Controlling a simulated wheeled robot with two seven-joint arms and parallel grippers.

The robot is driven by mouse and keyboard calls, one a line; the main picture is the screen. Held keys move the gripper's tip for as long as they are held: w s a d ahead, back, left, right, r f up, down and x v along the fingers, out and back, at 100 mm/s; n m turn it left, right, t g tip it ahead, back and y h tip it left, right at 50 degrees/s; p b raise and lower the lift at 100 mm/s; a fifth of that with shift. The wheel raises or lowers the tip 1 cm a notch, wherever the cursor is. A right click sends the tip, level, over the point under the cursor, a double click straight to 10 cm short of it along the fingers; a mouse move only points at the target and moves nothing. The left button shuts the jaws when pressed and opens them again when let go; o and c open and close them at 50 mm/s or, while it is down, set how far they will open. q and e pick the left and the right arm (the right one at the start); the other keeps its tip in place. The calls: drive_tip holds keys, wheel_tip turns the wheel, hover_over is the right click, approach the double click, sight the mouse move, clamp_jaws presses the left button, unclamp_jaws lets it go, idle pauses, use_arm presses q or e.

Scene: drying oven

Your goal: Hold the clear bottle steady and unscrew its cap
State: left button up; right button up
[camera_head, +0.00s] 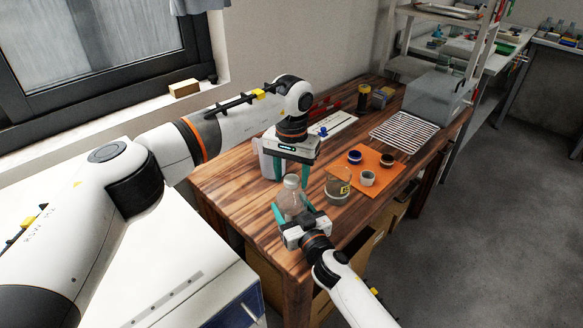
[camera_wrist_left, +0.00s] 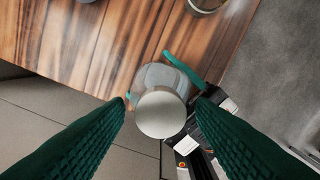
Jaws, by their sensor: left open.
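The clear bottle (camera_head: 290,201) stands upright near the front edge of the wooden table, with its pale cap (camera_head: 292,180) on top. In the left wrist view the round cap (camera_wrist_left: 161,113) is seen from above, with the bottle (camera_wrist_left: 158,75) partly behind it. My left gripper (camera_head: 292,174) points down over the bottle, open. Its dark green fingers lie either side of the cap, with gaps (camera_wrist_left: 162,101). My right gripper (camera_head: 297,212) comes from the front, its teal fingers around the bottle's body and apparently closed on it. One finger is mostly hidden.
A glass beaker (camera_head: 338,190) stands close on the bottle's right. Beyond it are an orange mat (camera_head: 385,164) with small containers and a wire rack (camera_head: 403,131). A white container (camera_head: 266,162) stands behind my left gripper. The table's front edge is close.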

use_arm(q)
drive_tip(key=c, duration=1)
drive_tip(key=shift+c, duration=0.2)
